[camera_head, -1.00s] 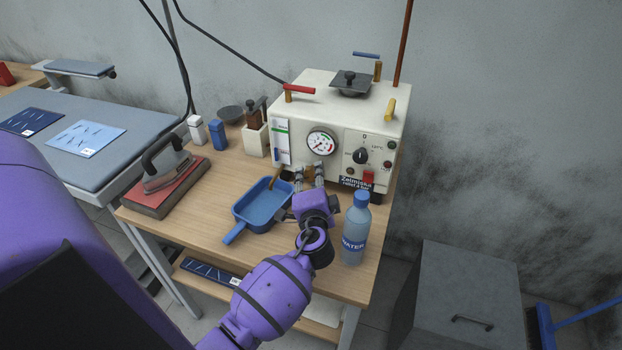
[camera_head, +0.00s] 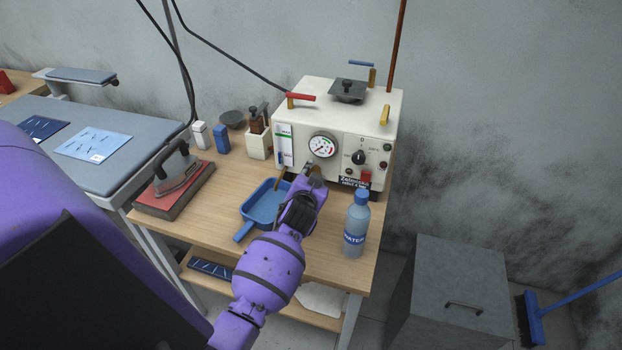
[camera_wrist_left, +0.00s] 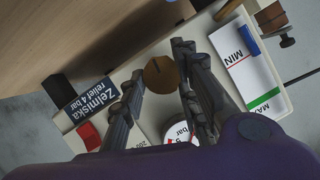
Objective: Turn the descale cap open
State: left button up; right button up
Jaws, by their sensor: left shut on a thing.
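The descale cap (camera_wrist_left: 161,75) is a round brass cap with a dark line across its face, low on the front of the cream boiler (camera_head: 285,115). My left gripper (camera_wrist_left: 158,63) is shut on the cap, one finger on each side of it in the left wrist view. In the head view my left gripper (camera_head: 313,172) reaches the boiler's lower front, below the pressure gauge (camera_head: 322,146), and mostly hides the cap. I cannot tell how far the cap is turned. My right gripper is not in view.
A blue tray (camera_head: 247,217) lies just left of my left wrist, and a water bottle (camera_head: 356,226) stands to its right. An iron (camera_head: 176,172) rests on a red pad at left. A black knob (camera_head: 358,157) and a red switch (camera_head: 365,177) sit right of the gauge.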

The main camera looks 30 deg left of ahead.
pick_arm(q)
jog(key=shift+s+d+f+n+h, duration=0.15)
jog(key=shift+d+f+n+h, duration=0.2)
jog(key=shift+f+n, duration=0.2)
jog(key=o, duration=1)
jog(key=shift+r, duration=0.15)
jog(key=shift+a+r, duration=0.2)
jog(key=shift+r, duration=0.1)
jog(key=v, duration=1.1)
jog(key=shift+s+d+r, duration=0.2)
jog(key=shift+s, duration=0.1)
jog(key=shift+o, duration=0.2)
